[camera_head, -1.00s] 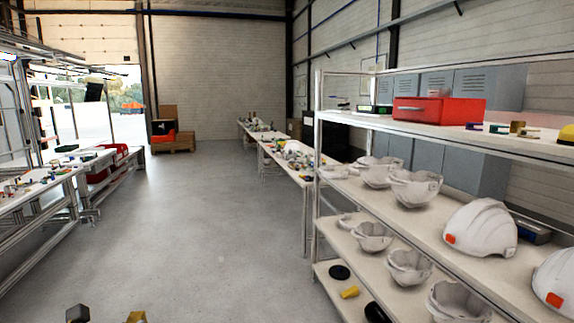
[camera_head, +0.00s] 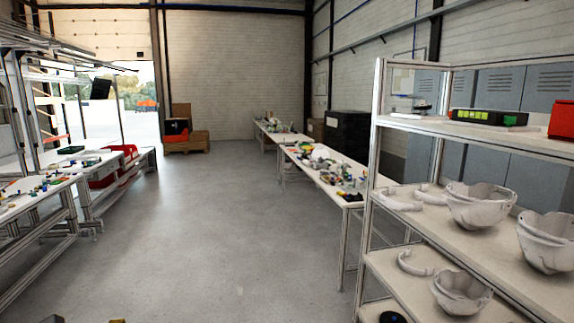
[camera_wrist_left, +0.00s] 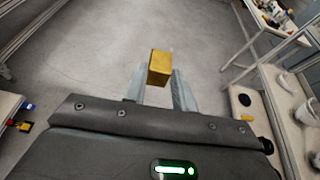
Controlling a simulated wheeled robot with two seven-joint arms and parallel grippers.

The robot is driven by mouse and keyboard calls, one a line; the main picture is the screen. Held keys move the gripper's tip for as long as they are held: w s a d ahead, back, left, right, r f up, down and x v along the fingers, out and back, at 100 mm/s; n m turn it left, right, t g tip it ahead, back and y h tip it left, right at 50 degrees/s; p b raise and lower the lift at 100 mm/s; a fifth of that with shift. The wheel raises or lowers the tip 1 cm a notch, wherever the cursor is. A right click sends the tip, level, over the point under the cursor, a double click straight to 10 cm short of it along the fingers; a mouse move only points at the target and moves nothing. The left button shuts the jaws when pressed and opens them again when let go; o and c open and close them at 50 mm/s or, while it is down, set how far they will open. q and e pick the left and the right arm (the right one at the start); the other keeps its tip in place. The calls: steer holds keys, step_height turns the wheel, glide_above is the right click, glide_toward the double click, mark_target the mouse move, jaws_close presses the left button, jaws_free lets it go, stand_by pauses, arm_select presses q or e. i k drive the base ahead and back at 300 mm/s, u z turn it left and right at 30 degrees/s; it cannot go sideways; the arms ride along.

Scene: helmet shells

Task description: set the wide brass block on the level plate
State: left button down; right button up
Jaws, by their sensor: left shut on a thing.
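My left gripper (camera_wrist_left: 160,80) is shut on a brass block (camera_wrist_left: 159,66) in the left wrist view. The block stands out past the fingertips, above the grey floor. I cannot tell from this angle how wide it is. At the bottom edge of the head view, small brass-coloured and dark bits (camera_head: 118,320) show, mostly cut off; I cannot tell which part is which. I cannot make out the level plate in either view. My right gripper is not clearly in view.
A shelf rack (camera_head: 372,190) with white helmet shells (camera_head: 480,207) stands close on the right. A long table (camera_head: 325,178) with small parts lies beyond it. Workbenches (camera_head: 60,190) line the left. The floor (camera_head: 215,235) between is clear.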

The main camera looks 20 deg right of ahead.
mark_target(488, 119)
steer(key=z, duration=0.65)
steer(key=i, duration=0.95)
steer(key=z, duration=1.3)
steer(key=i, duration=0.4)
steer(key=z, duration=0.5)
